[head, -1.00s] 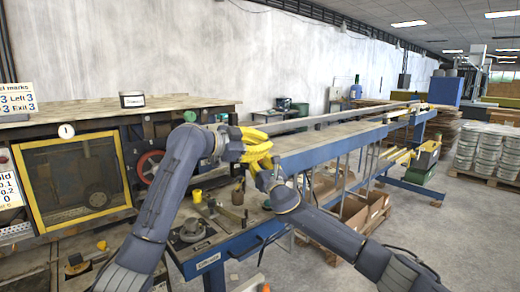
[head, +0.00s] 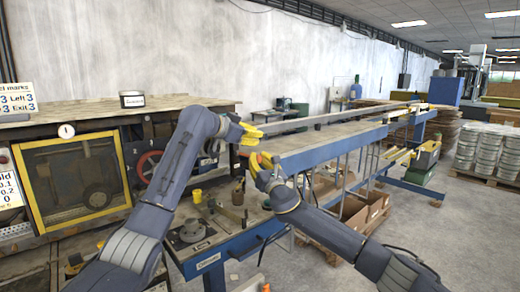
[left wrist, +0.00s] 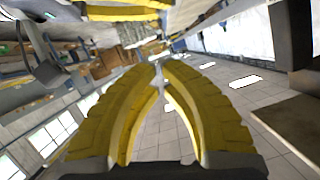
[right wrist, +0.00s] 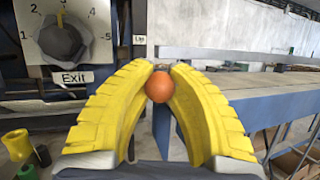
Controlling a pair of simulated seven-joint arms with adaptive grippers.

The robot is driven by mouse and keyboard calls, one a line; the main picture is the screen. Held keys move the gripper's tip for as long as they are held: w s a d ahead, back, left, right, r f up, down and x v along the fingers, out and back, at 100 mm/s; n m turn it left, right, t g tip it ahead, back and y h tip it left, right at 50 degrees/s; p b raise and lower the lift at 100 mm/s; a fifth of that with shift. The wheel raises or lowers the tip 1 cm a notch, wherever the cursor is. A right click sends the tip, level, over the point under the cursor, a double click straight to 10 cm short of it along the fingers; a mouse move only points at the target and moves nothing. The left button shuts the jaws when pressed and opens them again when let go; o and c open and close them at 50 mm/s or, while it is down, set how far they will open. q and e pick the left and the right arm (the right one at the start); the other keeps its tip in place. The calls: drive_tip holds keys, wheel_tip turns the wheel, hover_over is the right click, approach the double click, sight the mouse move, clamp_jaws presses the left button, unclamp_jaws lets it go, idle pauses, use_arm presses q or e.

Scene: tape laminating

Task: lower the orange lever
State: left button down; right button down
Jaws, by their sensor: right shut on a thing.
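The orange lever's round orange knob (right wrist: 159,87) sits between the yellow fingers of my right gripper (right wrist: 162,68) in the right wrist view. My right gripper is shut on it. A blue-grey part shows below the knob between the fingers.
A dial marked Exit (right wrist: 62,40) is on a panel at the left of the right wrist view. The blue table (head: 330,147) runs back to the right. A machine with a yellow-framed window (head: 75,178) stands left. Cardboard boxes (head: 362,212) lie under the table.

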sight(260, 157)
use_arm(q)
drive_tip(key=shift+w+d+f, duration=0.35)
drive_tip(key=shift+w+f, duration=0.2)
drive_tip(key=shift+f, duration=0.35)
drive_tip(key=shift+w+d+f, duration=0.35)
drive_tip(key=shift+w+f, duration=0.25)
drive_tip(key=shift+f, duration=0.25)
drive_tip(key=shift+w+d+f, duration=0.35)
drive_tip(key=shift+w+f, duration=0.2)
drive_tip(key=shift+f, duration=0.35)
